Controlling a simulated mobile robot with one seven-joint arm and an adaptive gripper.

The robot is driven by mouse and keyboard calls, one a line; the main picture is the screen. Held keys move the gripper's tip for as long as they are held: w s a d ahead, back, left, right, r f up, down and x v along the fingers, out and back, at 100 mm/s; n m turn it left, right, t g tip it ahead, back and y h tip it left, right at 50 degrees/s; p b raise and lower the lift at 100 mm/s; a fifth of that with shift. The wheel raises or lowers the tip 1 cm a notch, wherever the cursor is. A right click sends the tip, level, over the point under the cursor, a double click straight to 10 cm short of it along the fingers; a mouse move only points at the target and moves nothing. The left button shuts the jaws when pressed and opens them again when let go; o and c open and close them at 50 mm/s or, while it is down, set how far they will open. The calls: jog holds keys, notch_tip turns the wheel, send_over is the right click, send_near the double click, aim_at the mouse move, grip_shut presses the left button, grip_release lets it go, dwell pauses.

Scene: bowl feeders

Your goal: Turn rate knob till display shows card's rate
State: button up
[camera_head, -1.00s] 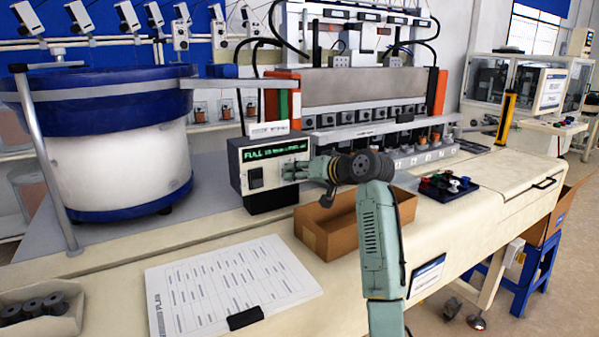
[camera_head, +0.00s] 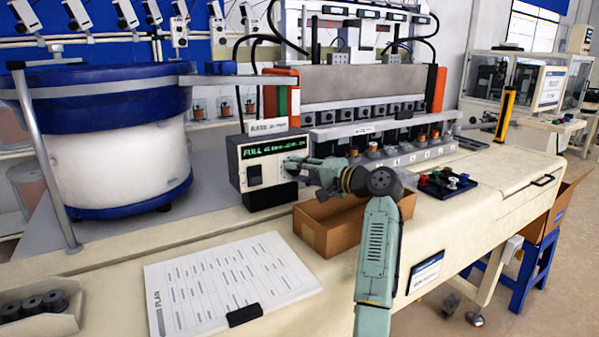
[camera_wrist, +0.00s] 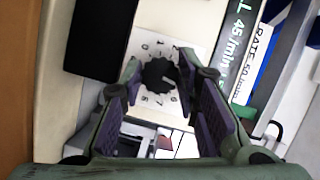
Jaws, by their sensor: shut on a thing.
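The grey feeder controller (camera_head: 234,180) stands on the bench beside the bowl feeder. Its green display (camera_head: 274,147) is too small to read in the head view; in the wrist view the display (camera_wrist: 240,45) appears to read 45 /min. The white card (camera_head: 267,126) stands on top of the controller; in the wrist view the card (camera_wrist: 258,62) appears to read RATE 50 /min. My gripper (camera_head: 296,165) is at the controller's front. In the wrist view my gripper (camera_wrist: 160,72) is shut on the black rate knob (camera_wrist: 158,78), which sits on a numbered dial. My gripper hides the knob in the head view.
A brown open box (camera_head: 318,232) lies below my gripper, and a black tray of coloured knobs (camera_head: 447,184) is to its right. A plan sheet (camera_head: 230,280) and a bin of dark rolls (camera_head: 35,310) lie at the front left. The bowl feeder (camera_head: 120,150) stands left.

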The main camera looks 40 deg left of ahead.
jog(key=shift+m, duration=0.5)
jog(key=o, duration=1.2)
jog(key=shift+c, duration=0.2)
